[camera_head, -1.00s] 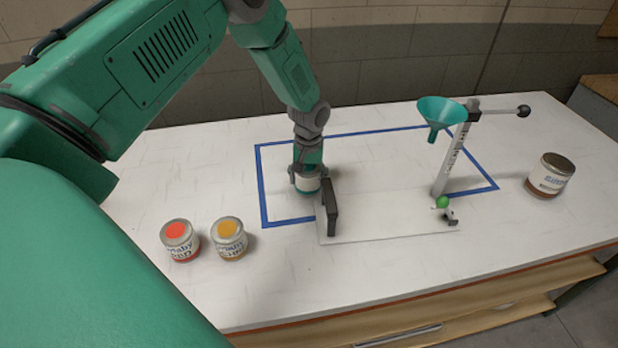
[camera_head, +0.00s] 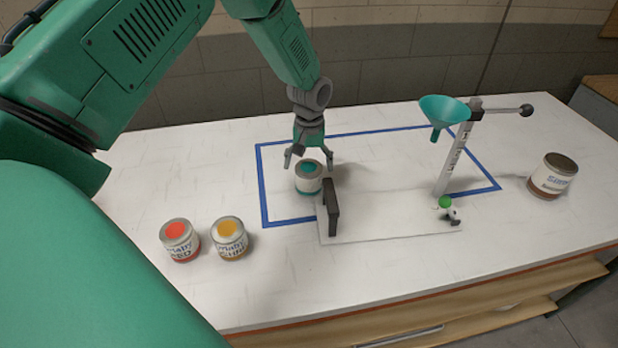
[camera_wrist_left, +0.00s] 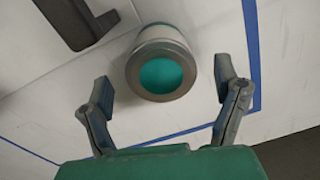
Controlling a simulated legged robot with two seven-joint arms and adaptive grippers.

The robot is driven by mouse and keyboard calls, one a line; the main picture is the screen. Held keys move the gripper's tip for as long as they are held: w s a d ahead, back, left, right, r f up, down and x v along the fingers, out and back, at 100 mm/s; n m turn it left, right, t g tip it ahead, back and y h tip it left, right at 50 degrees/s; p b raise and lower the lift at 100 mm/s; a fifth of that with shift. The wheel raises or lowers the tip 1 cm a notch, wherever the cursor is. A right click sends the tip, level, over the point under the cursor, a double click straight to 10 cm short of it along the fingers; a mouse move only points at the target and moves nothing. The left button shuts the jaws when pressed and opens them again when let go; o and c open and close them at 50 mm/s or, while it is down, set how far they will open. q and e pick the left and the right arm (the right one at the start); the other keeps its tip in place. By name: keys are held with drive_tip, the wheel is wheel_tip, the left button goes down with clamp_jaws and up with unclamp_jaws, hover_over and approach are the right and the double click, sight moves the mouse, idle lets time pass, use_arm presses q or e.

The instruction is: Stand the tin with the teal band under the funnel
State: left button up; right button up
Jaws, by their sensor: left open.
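The tin with the teal band (camera_head: 308,181) stands upright on the white table inside the blue outline, just left of the black upright plate. It also shows between the fingers in the left wrist view (camera_wrist_left: 160,68), teal lid spot towards the camera. My left gripper (camera_head: 309,161) is open above and behind the tin, its fingers apart from it. The teal funnel (camera_head: 443,110) is held by a grey post (camera_head: 455,160) to the right, over the white base board (camera_head: 385,222). The tin is outside the board's far left end. My right gripper is out of view.
A red-spotted tin (camera_head: 180,241) and a yellow-spotted tin (camera_head: 229,238) stand at the front left. A larger brown-banded can (camera_head: 552,175) stands at the far right. The black upright plate (camera_head: 331,207) stands beside the teal tin. A green knob (camera_head: 445,202) sits near the post's foot.

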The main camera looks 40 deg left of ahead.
use_arm(q)
wheel_tip(320, 180, up, 6)
drive_tip(key=shift+f+b, duration=0.1)
drive_tip(key=shift+b, duration=0.25)
drive_tip(key=shift+r, duration=0.25)
drive_tip(key=c, duration=0.4)
drive_tip(key=s+f+m+t+b, duration=0.2)
drive_tip(key=f+t, duration=0.1)
drive_tip(key=shift+a+f+b, duration=0.1)
drive_tip(key=shift+f+b, duration=0.1)
drive_tip(key=shift+b, duration=0.1)
drive_tip(key=s+t, duration=0.1)
drive_tip(key=s+m+t+b, duration=0.1)
drive_tip(key=shift+s+f+m+t, duration=0.1)
drive_tip(key=shift+f+m+t, duration=0.2)
drive_tip(key=s+r+m+t+b, duration=0.2)
drive_tip(key=s+r+t+b, duration=0.15)
drive_tip(key=s+t, duration=0.2)
drive_tip(key=shift+y, duration=0.4)
drive_tip(key=x, duration=0.7)
drive_tip(key=shift+w+d+f, duration=0.15)
drive_tip(key=shift+d+f, duration=0.05)
drive_tip(key=shift+f, duration=0.05)
drive_tip(key=shift+p+x, duration=0.35)
drive_tip(key=shift+x, duration=2.3)
